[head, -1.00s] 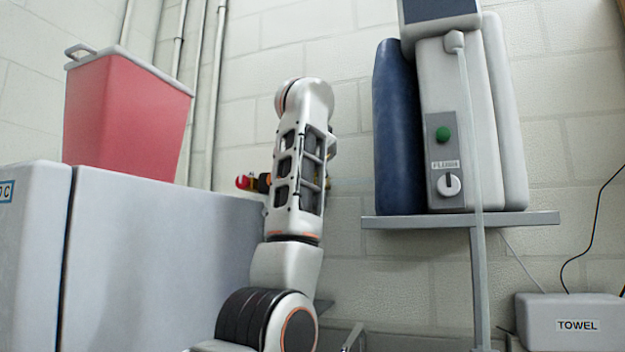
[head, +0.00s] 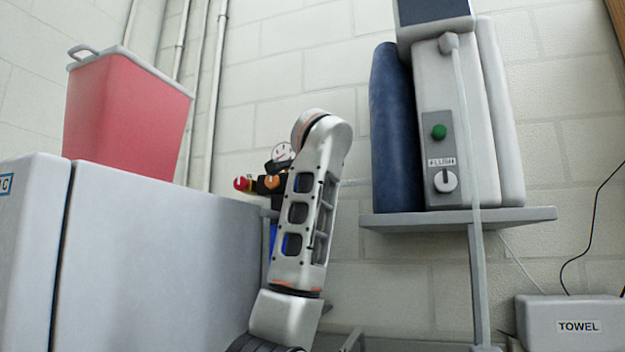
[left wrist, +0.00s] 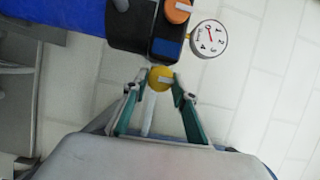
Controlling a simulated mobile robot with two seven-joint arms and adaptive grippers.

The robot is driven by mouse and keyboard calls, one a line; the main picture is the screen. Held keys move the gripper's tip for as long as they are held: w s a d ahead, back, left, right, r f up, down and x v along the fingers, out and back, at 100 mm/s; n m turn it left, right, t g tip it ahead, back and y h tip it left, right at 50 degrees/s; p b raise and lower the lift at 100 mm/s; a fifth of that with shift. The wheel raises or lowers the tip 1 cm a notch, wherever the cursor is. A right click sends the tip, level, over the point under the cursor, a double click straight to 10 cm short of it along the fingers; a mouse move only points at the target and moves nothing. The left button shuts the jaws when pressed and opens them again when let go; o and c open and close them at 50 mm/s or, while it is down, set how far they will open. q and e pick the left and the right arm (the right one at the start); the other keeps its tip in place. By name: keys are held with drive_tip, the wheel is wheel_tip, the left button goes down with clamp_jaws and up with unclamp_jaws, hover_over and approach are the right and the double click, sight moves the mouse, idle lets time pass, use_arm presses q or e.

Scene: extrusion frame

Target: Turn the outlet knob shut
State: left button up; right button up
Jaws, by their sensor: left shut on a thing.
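A dark valve assembly with a round white gauge (head: 283,152) is on the back wall side, beyond the grey cabinet. In the head view it shows a red end piece (head: 240,184) and an orange knob (head: 272,182). In the left wrist view I see the orange knob (left wrist: 178,10), the gauge (left wrist: 209,38) and a yellow knob (left wrist: 160,78) with a pale bar. My left gripper (left wrist: 160,80) has its green-sided fingers closed on both sides of the yellow knob. My arm hides this gripper in the head view. I cannot read which knob is the outlet. My right gripper is out of view.
A grey cabinet (head: 160,250) with a red bin (head: 128,115) on top stands left. A blue cylinder (left wrist: 50,12) adjoins the valve assembly. At right, a shelf (head: 460,218) carries a machine with a FLUSH dial. A TOWEL box (head: 570,318) is lower right.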

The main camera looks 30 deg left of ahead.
use_arm(q)
drive_tip(key=shift+m, duration=0.3)
idle(0.4)
drive_tip(key=o, duration=1.1)
drive_tip(key=shift+c, duration=0.2)
drive_tip(key=v, duration=1.2)
drive_tip(key=shift+f, duration=0.15)
